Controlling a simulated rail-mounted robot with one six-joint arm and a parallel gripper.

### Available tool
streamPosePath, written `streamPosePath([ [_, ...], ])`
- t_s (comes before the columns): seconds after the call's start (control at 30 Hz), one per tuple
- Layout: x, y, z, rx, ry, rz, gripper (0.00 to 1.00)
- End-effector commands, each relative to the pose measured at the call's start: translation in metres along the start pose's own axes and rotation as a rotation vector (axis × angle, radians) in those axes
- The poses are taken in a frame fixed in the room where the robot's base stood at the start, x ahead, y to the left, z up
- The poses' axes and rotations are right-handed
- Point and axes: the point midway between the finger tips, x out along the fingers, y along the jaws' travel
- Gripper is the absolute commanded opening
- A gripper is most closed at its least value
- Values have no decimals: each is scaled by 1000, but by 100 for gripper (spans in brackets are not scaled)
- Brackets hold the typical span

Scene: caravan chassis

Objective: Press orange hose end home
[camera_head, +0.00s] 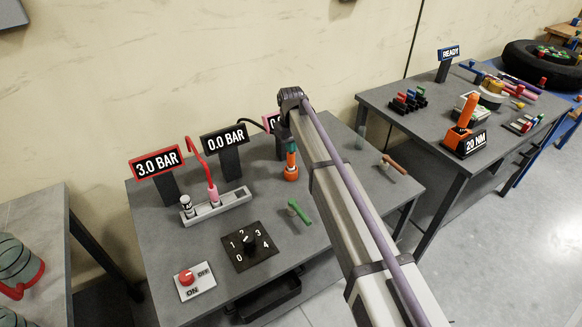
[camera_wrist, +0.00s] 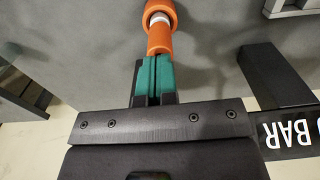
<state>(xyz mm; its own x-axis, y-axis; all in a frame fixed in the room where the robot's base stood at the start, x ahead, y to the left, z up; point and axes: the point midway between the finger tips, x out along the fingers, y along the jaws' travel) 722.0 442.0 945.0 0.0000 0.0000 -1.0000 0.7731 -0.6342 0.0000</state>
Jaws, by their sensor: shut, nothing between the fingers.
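My gripper (camera_head: 290,143) points down over the grey table, its teal fingers shut with nothing between them. In the wrist view the shut fingertips (camera_wrist: 155,68) are right at the end of the orange hose end (camera_wrist: 159,40). They seem to touch it; a small gap cannot be ruled out. The orange hose end (camera_head: 291,159) stands upright below my gripper in the head view. A pale ring (camera_wrist: 158,18) shows between it and the wider orange base (camera_head: 291,174). How deep the hose end sits is hard to tell.
A 3.0 BAR display (camera_head: 157,162) and a 0.0 BAR display (camera_head: 225,140) stand left of my gripper. A grey rack (camera_head: 232,203) holds a pink-red hose end (camera_head: 213,194).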

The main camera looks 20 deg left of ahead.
Motion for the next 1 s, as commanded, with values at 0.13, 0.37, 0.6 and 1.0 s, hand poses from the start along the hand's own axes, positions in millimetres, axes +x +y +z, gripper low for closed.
streamPosePath([
  [0.13,0,0,0,0,0,0,0],
  [0.37,5,0,0,0,0,0,0],
  [0.6,10,0,0,0,0,0,0],
  [1.0,18,0,0,0,0,0,0],
])
